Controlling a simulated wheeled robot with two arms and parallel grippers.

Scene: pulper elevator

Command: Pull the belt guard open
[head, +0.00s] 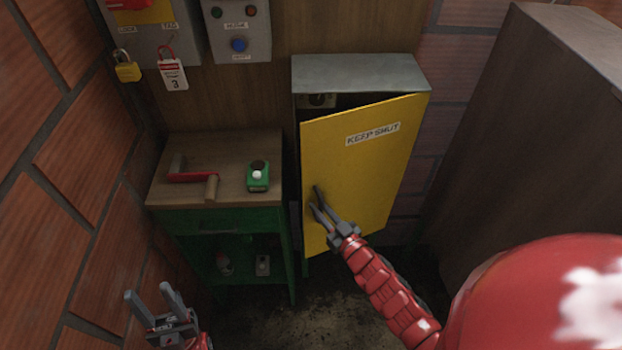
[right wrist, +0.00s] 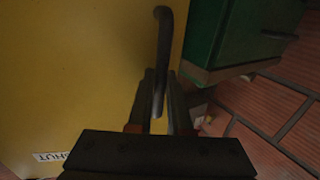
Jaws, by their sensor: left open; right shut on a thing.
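The belt guard (head: 368,165) is a yellow door labelled "KEEP SHUT" on a grey cabinet (head: 362,72). It stands ajar, with a dark gap along its top and left side. My right gripper (head: 318,203) is at the guard's lower left edge. In the right wrist view it is shut on a dark bar handle (right wrist: 163,60) that stands off the yellow guard (right wrist: 75,75). The handle is mostly hidden by the fingers in the head view. My left gripper (head: 153,300) is open and empty at the lower left, away from the guard.
A green bench (head: 222,220) with a wooden top stands left of the guard. It holds a red-handled crank tool (head: 195,177) and a green box (head: 258,176). Control boxes, a yellow padlock (head: 127,68) and a tag (head: 172,73) hang above. A dark cabinet (head: 530,130) stands at right.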

